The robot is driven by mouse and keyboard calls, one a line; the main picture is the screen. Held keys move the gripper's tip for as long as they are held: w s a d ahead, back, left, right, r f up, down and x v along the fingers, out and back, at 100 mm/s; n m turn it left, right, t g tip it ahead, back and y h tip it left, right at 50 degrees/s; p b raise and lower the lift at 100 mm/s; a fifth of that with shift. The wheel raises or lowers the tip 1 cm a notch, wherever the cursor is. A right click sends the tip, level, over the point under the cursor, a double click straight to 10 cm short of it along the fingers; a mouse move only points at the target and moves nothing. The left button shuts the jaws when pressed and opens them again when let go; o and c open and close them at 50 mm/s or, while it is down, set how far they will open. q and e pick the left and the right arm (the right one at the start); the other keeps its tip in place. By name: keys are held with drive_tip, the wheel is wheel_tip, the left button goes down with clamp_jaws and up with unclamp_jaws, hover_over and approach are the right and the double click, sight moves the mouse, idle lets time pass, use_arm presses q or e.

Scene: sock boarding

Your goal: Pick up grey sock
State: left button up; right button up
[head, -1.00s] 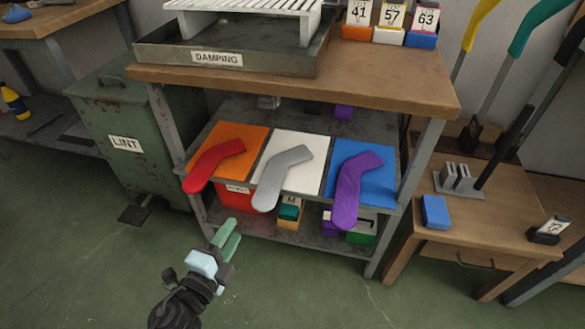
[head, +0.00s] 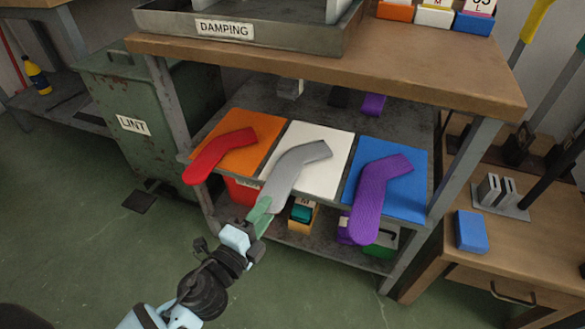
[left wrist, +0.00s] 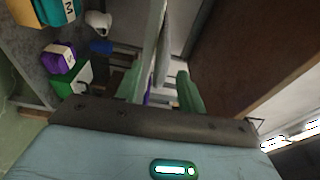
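The grey sock (head: 290,172) lies on a white mat (head: 322,178) on the middle shelf, its toe end hanging over the front edge. My left gripper (head: 260,212) is at that hanging end. In the left wrist view, the green fingers of my left gripper (left wrist: 160,78) are spread apart, with the thin grey edge of the sock (left wrist: 164,45) between them. I cannot tell whether a finger touches it. My right gripper is in neither view.
A red sock (head: 215,156) on an orange mat lies left of the grey one. A purple sock (head: 371,203) on a blue mat lies right. The wooden top (head: 400,60) overhangs the shelf. A green lint bin (head: 125,150) stands left.

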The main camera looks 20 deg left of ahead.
sight(276, 195)
use_arm(q)
drive_tip(key=shift+w+d+b, duration=0.1)
drive_tip(key=shift+w+d, duration=0.1)
drive_tip(key=shift+w, duration=0.65)
drive_tip(key=shift+w+d+b, duration=0.15)
drive_tip(key=shift+w, duration=0.7)
drive_tip(key=shift+w+d+b, duration=0.1)
drive_tip(key=shift+w+d, duration=0.1)
drive_tip(key=shift+w, duration=0.65)
drive_tip(key=c, duration=0.8)
